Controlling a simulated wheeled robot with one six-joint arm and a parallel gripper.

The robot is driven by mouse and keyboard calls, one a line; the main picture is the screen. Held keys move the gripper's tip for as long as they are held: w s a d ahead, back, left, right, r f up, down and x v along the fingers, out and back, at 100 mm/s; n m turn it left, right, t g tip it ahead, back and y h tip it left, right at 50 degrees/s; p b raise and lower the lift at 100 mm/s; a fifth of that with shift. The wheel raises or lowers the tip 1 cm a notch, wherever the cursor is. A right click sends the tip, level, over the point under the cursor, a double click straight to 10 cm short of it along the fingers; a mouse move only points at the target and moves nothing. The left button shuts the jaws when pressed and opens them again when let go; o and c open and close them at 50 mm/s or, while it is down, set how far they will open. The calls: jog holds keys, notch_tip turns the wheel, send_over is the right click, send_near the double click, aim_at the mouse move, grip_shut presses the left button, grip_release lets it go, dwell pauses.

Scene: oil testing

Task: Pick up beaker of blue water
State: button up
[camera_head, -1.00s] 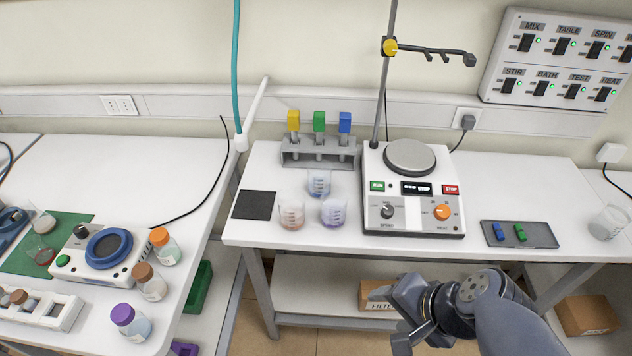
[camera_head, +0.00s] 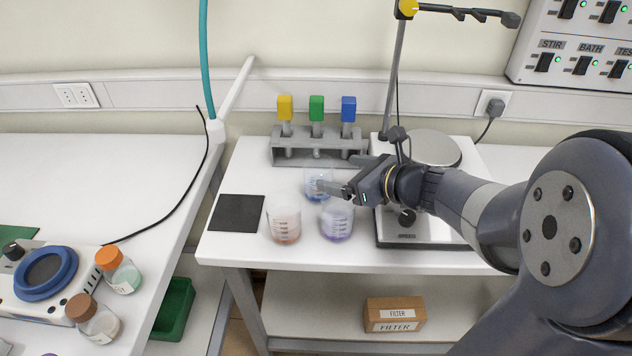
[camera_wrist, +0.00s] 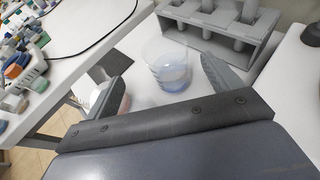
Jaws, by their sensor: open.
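The beaker of blue water (camera_head: 318,184) stands upright on the white table, in front of the rack. In the wrist view the blue beaker (camera_wrist: 165,66) shows ahead, between the two open fingers. My gripper (camera_head: 334,174) is open and reaches in from the right at the blue beaker. In the wrist view my gripper (camera_wrist: 165,88) has a finger on each side of the beaker's direction. One finger overlaps the beaker's right side in the head view; I cannot tell whether it touches. No grip on the beaker shows.
A beaker of orange liquid (camera_head: 284,222) and one of purple liquid (camera_head: 337,222) stand close in front. A grey rack (camera_head: 290,157) with yellow, green and blue-topped items is behind. The stirrer hotplate (camera_head: 420,232) is right, under my arm. A black mat (camera_head: 237,213) lies left.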

aim_at(308, 162)
jog(key=shift+w+x, duration=0.25)
jog(key=shift+x, duration=3.25)
jog(key=shift+d+r, duration=0.15)
jog(key=shift+d, duration=0.05)
jog(key=c, duration=1.6)
